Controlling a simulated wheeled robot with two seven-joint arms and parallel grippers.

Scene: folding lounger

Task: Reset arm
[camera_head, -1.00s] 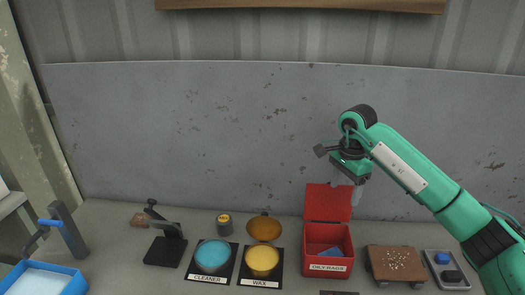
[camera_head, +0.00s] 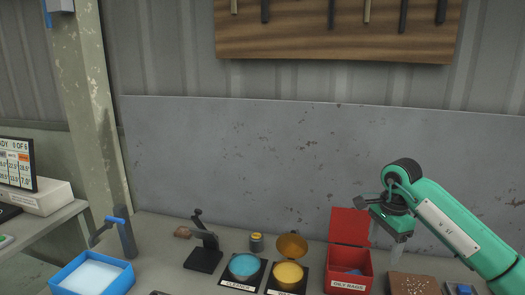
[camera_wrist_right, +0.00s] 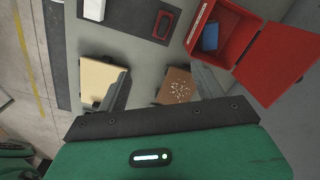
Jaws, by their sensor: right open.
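My right gripper (camera_head: 401,240) hangs in the air at the right of the head view, fingers pointing down, in front of the grey metal panel and just right of the red bin's raised lid. In the right wrist view its two fingers (camera_wrist_right: 162,88) are spread apart with nothing between them. The workbench top lies below it. My left gripper is not in the head view.
On the bench are a red oily-rags bin (camera_head: 341,260) holding something blue, a speckled brown board (camera_head: 412,284), a cleaner tin (camera_head: 243,266), a wax tin (camera_head: 288,274), a black stand (camera_head: 204,256) and a blue tray (camera_head: 72,290). A tool board (camera_head: 330,40) hangs above.

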